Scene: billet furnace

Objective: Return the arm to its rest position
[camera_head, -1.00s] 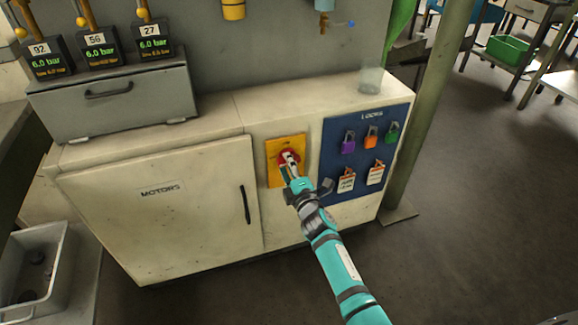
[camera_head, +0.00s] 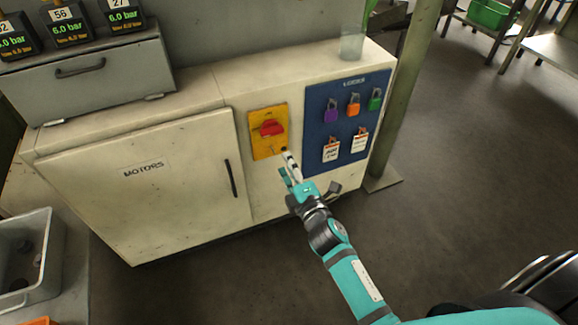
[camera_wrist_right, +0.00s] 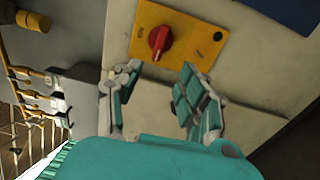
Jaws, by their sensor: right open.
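My right gripper (camera_head: 287,164) is open and empty in front of the white cabinet, just below the yellow switch plate. In the right wrist view its two fingers (camera_wrist_right: 155,95) stand apart with nothing between them. The red rotary switch (camera_head: 270,128) on the yellow plate (camera_head: 257,146) is in plain view. It also shows in the right wrist view (camera_wrist_right: 159,42), beyond the fingertips and apart from them. My left gripper is not in view.
The white cabinet (camera_head: 150,205) has a door marked MOTORS. A blue board (camera_head: 322,118) holds padlocks and tags beside the switch. A glass (camera_head: 352,44) stands on top. A grey bin (camera_head: 50,262) is at lower left. Open floor lies to the right.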

